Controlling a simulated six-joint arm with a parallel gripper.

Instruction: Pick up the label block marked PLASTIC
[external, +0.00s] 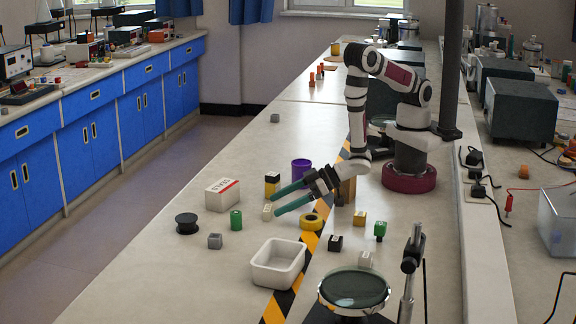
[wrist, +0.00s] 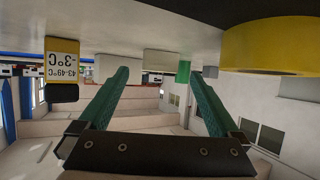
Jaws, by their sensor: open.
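I cannot read the word PLASTIC on any block. Small label-type blocks stand on the bench in the external view: a beige one (external: 267,212) by my fingertips, a black-and-white one (external: 335,243), a yellow one (external: 360,218) and a whitish one (external: 365,259). My gripper (external: 277,203) is low over the bench, its green fingers apart and pointing left, with nothing seen between them. In the wrist view my gripper (wrist: 156,73) also shows spread and empty. A yellow-and-black block (wrist: 62,66) with temperature text appears upside down at left there; it also shows in the external view (external: 272,184).
Around my gripper are a white box with a red stripe (external: 222,194), a purple cup (external: 301,169), a yellow ring (external: 311,222) and a green cylinder (external: 236,219). A white tray (external: 278,263), black spool (external: 187,223) and round-plated stand (external: 354,288) are nearer the camera.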

